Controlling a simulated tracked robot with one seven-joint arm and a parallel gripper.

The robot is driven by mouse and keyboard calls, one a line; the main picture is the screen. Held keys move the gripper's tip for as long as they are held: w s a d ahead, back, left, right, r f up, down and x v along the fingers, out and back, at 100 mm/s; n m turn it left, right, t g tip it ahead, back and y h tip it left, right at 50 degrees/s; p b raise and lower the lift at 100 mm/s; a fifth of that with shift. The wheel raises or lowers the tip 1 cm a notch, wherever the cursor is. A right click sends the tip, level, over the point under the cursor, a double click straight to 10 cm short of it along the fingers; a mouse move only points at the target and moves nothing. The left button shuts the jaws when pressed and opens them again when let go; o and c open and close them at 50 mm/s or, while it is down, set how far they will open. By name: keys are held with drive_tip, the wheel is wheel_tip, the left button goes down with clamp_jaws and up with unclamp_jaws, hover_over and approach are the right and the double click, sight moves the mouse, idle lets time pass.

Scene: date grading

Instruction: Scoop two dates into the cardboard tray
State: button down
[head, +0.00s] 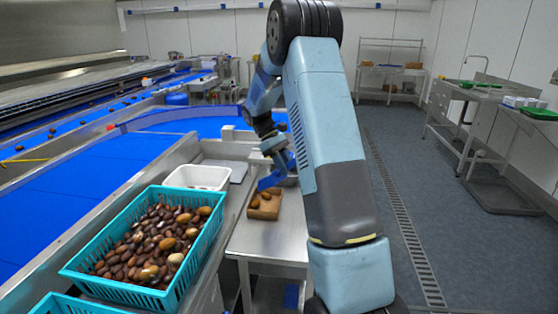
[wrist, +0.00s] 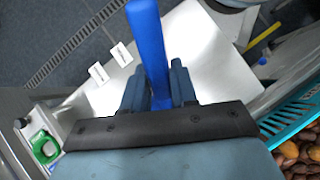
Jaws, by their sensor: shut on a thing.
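My gripper (wrist: 158,84) is shut on the upright-looking blue handle of a scoop (wrist: 150,35) in the wrist view. In the head view the blue scoop (head: 271,180) is just above the far edge of the small brown cardboard tray (head: 262,214), over the steel table. Brown date shapes (head: 265,195) show in the tray; their exact number is hard to tell. Whether the scoop holds any date cannot be seen. A teal crate (head: 75,269) full of dates (head: 150,243) stands at the lower left; its edge also shows in the wrist view (wrist: 289,117).
A white tub (head: 198,177) stands behind the teal crate. The steel table (head: 268,243) is bare in front of the cardboard tray. A second teal crate (head: 65,305) shows at the bottom edge. Blue conveyor belts (head: 75,180) lie at left; a green ring-like thing (wrist: 45,148) shows in the wrist view.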

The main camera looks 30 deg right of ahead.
drive_tip(key=s+d+f+t+y, duration=0.3)
drive_tip(key=s+f+t, duration=0.2)
drive_tip(key=s+t, duration=0.1)
drive_tip(key=shift+f+t, duration=0.3)
drive_tip(key=shift+f, duration=0.1)
idle(0.6)
